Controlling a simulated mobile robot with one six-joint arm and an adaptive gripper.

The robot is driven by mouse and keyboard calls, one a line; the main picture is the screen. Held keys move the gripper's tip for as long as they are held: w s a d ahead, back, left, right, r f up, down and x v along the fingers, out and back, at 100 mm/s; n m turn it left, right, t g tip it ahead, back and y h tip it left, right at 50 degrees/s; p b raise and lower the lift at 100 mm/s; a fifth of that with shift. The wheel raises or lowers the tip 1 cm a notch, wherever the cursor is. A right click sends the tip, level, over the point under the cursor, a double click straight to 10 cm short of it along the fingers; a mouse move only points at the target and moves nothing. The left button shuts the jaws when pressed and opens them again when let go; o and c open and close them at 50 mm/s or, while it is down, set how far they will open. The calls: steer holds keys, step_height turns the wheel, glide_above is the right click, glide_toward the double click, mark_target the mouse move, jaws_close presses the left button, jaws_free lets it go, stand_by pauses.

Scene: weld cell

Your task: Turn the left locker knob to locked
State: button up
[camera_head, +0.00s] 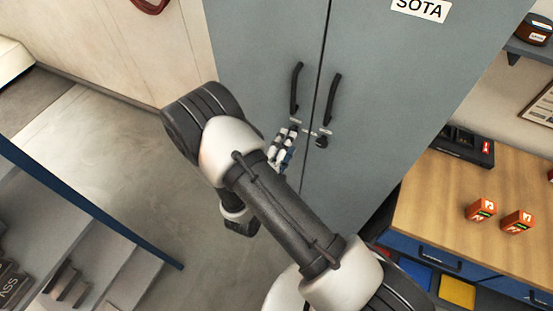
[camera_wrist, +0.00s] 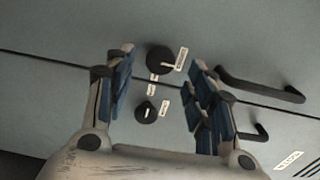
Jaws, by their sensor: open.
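The grey locker (camera_head: 265,50) has two doors. The left locker knob (camera_wrist: 160,58) is a round black knob on the left door. Its pale pointer line aims at the small label on its right in the wrist view; I cannot read the label. In the head view this knob is mostly hidden by my gripper. My gripper (camera_head: 285,143) is open in front of the left door. In the wrist view the knob lies between the fingertips (camera_wrist: 161,60), with a visible gap on each side. The right locker knob (camera_wrist: 146,112) is black with a white mark; it also shows in the head view (camera_head: 321,141).
Black door handles, left (camera_head: 296,88) and right (camera_head: 332,98), stand out above the knobs. A wooden workbench (camera_head: 430,205) with orange boxes (camera_head: 481,209) is at the right. The floor between is clear.

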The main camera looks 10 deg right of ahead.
steer(key=v, duration=0.9)
steer(key=s+d+r+m+g+h+b, duration=0.45)
steer(key=d+r+m+g, duration=0.5)
steer(key=m, duration=0.85)
steer(key=s+d+m+g+y+b, duration=0.3)
steer(key=s+d+m+g+y, duration=0.3)
steer(key=s+m, duration=0.5)
steer(key=s+a+r+m+t+y+b, duration=0.2)
steer(key=a+m+t+y+b, duration=0.3)
steer(key=m, duration=1.3)
steer(key=shift+a+r+y, duration=0.35)
steer(key=shift+a+y, duration=1.25)
steer(key=shift+y, duration=0.45)
